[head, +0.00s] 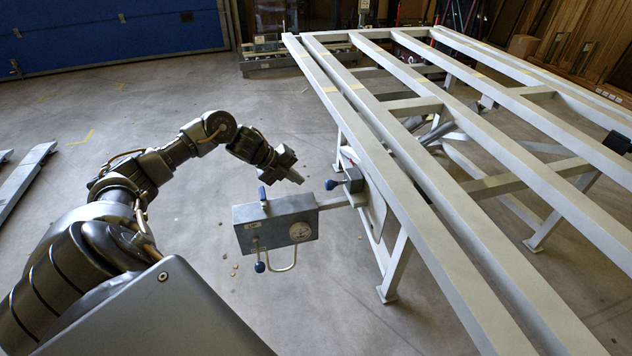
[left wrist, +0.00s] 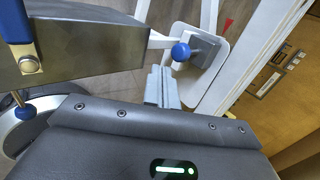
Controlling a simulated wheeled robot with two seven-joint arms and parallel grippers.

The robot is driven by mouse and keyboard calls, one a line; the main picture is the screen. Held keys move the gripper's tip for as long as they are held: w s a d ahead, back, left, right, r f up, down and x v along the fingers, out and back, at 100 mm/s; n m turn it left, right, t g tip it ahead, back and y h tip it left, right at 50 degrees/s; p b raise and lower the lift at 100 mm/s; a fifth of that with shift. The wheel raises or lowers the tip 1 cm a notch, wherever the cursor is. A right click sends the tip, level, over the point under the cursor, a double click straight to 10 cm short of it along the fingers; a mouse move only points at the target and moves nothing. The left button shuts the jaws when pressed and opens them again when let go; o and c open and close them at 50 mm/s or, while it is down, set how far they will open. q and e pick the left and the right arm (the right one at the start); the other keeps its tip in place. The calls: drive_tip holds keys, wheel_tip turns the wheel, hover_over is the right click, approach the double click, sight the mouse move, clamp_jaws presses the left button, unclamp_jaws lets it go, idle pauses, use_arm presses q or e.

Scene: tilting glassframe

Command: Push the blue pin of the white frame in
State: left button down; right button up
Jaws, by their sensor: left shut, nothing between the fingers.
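The white frame (head: 415,165) is a large slatted table-like structure on legs, running from the centre to the right in the head view. The blue pin (head: 330,184) has a round blue head and sticks out from a dark block at the frame's near left side. The pin (left wrist: 180,52) also shows in the left wrist view, on a grey block over a white plate. My left gripper (head: 297,178) is shut and empty, to the left of the pin and apart from it. In the left wrist view its closed fingers (left wrist: 162,86) point toward the pin, just below it in the picture.
A grey metal box (head: 272,236) with a gauge, a blue lever (head: 263,194) and a blue knob (head: 260,267) stands off the frame on an arm, just below my left gripper. Concrete floor is clear left of it. A blue door (head: 120,38) is behind.

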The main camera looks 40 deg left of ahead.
sight(332, 184)
use_arm(q)
drive_tip(key=w+d+f, duration=0.1)
drive_tip(key=w+f, duration=0.1)
drive_tip(key=w+d+f, duration=0.1)
drive_tip(key=w, duration=0.1)
drive_tip(key=shift+d, duration=0.3)
drive_tip(key=shift+w+d+f, duration=0.2)
drive_tip(key=shift+w+d, duration=0.2)
drive_tip(key=shift+w, duration=0.2)
use_arm(e)
drive_tip(key=shift+s+d+f, duration=0.3)
drive_tip(key=shift+s+f, duration=0.1)
drive_tip(key=shift+s, duration=0.1)
